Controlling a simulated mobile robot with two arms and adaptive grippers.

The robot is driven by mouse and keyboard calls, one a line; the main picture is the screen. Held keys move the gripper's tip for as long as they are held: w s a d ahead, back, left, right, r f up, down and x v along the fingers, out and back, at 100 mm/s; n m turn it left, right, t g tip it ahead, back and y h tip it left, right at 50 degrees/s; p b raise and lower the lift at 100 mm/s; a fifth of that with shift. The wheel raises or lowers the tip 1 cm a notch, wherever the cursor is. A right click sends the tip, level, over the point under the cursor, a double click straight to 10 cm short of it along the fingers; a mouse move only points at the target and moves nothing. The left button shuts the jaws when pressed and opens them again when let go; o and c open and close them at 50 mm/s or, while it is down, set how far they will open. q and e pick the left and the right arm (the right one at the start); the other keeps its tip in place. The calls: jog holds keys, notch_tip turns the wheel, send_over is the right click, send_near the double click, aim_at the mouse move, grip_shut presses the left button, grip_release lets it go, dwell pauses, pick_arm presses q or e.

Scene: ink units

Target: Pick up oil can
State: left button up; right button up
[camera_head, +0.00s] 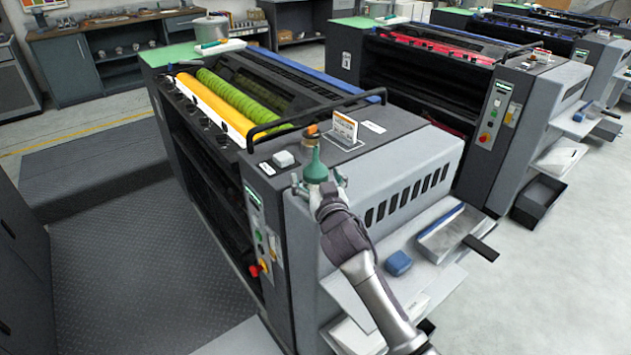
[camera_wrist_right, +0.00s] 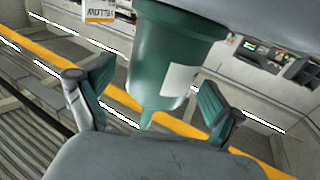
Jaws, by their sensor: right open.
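The green oil can (camera_head: 315,168) stands on the near end of the closest press, its body tapering to a thin spout. In the right wrist view the can (camera_wrist_right: 170,62) is large, with a pale label on its side and its narrow end toward the bottom of the picture. My right gripper (camera_head: 320,186) is open at the can, one finger on each side. In the wrist view clear gaps show between the fingers (camera_wrist_right: 155,88) and the can. The gripper hides the can's lower part in the head view. My left gripper is not in view.
A small orange-topped jar (camera_head: 311,131), a white card holder (camera_head: 344,130) and a pale block (camera_head: 283,159) are close to the can on the press top. A black rail (camera_head: 300,119) runs behind. A blue item (camera_head: 398,262) lies on the lower shelf.

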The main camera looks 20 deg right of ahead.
jog(key=shift+w, duration=0.5)
jog(key=shift+s, duration=0.1)
jog(key=c, duration=1.6)
jog(key=shift+r, duration=0.1)
